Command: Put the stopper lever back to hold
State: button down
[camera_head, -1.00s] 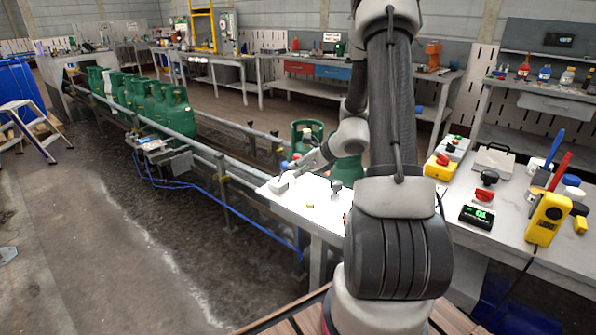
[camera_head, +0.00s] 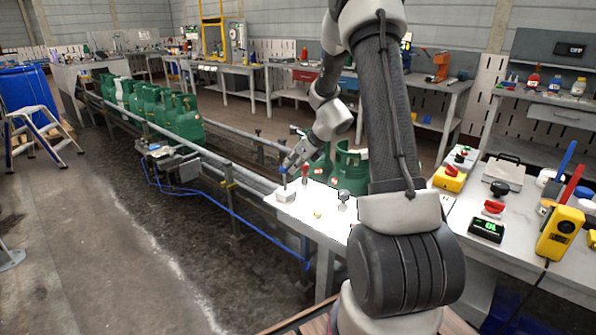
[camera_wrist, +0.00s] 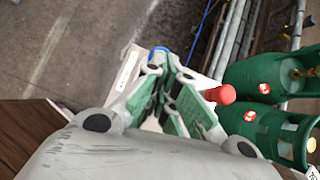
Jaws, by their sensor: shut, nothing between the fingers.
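On the near white table end (camera_head: 310,208), a small white box (camera_head: 286,196) carries an upright lever with a blue knob (camera_head: 283,170). A lever with a red knob (camera_head: 305,169) stands just right of it. Neither is labelled, so I cannot tell by name which is the stopper lever. My gripper (camera_head: 288,164) is shut and empty, its tips pointing down-left close to the blue knob. In the wrist view the blue knob (camera_wrist: 158,50) shows just beyond the fingertips, partly hidden; contact cannot be told. The red knob (camera_wrist: 220,94) is right beside the fingers.
Two green cylinders (camera_head: 350,172) stand behind the table by the conveyor rail. Several more green cylinders (camera_head: 183,122) line the conveyor at left. A dark-knobbed fitting (camera_head: 343,197) and a small yellow piece (camera_head: 317,215) are on the table. Open floor lies at left.

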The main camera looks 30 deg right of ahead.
jog(key=shift+w+a+r, duration=0.1)
jog(key=shift+w+a, duration=0.15)
jog(key=shift+w, duration=0.4)
jog(key=shift+w+a, duration=0.25)
jog(key=shift+w, duration=0.45)
jog(key=s+d+r, duration=0.1)
jog(key=s+r, duration=0.1)
jog(key=r, duration=0.4)
jog(key=s+d+r, duration=0.2)
jog(key=r, duration=0.4)
jog(key=shift+d, duration=0.1)
